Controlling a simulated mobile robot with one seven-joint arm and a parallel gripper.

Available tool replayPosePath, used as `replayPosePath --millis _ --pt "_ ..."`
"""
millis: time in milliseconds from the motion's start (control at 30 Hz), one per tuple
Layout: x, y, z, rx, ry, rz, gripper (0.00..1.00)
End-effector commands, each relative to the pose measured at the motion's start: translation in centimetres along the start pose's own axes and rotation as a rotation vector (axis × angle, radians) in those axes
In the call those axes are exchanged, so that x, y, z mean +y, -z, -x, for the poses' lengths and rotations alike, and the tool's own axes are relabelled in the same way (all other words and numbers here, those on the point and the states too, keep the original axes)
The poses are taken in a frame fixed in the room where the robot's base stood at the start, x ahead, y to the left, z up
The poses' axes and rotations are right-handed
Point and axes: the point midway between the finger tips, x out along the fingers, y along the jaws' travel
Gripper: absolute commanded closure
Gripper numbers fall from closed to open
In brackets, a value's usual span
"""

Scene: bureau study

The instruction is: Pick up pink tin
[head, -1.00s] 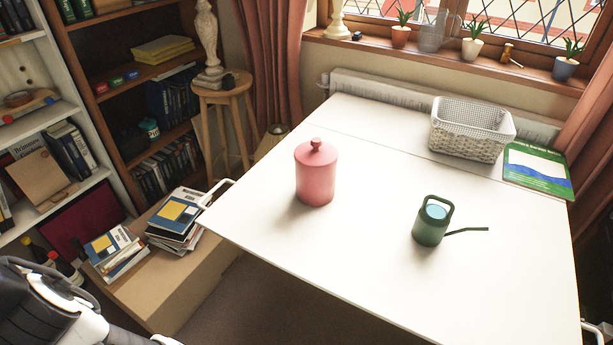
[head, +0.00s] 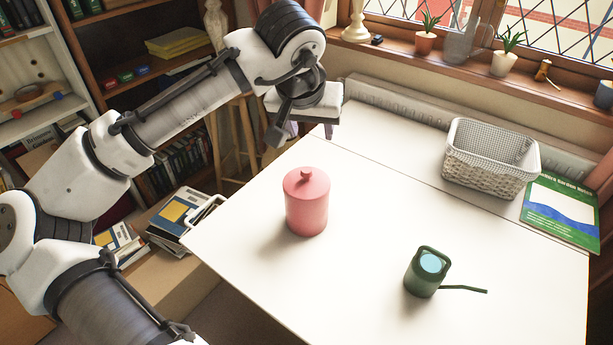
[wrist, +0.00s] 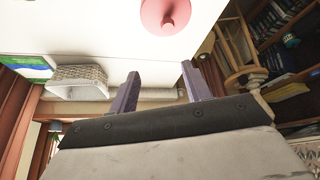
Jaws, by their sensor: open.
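The pink tin (head: 307,208) stands upright on the white table (head: 365,260), left of its middle, with its round-knobbed lid on. In the wrist view the tin (wrist: 160,12) shows at the top edge, partly cut off, beyond the fingertips. My gripper (wrist: 158,82) is open and empty, with its two fingers well apart. In the head view my gripper (head: 305,130) is up behind the tin, apart from it; its fingers are partly hidden by the wrist.
A green watering can (head: 425,272) stands right of the tin, its spout pointing right. A white basket (head: 487,165) and a green book (head: 562,212) lie at the back right. Bookshelves and a stool (head: 240,140) are left of the table. The table's front middle is clear.

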Motion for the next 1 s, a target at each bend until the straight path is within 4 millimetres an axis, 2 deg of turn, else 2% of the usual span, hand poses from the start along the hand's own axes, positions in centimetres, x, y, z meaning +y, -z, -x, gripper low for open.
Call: replayPosePath --millis 133,500,767,1000 --pt "-1.1 -1.4 -1.4 -0.083 0.044 0.028 0.52" --pt "-1.3 -1.9 -8.0 -0.082 0.042 0.025 0.52" --pt "-1.5 -1.9 -9.8 -0.080 0.041 0.024 0.52" --pt "-2.1 -2.1 -13.1 -0.079 0.042 0.023 0.52"
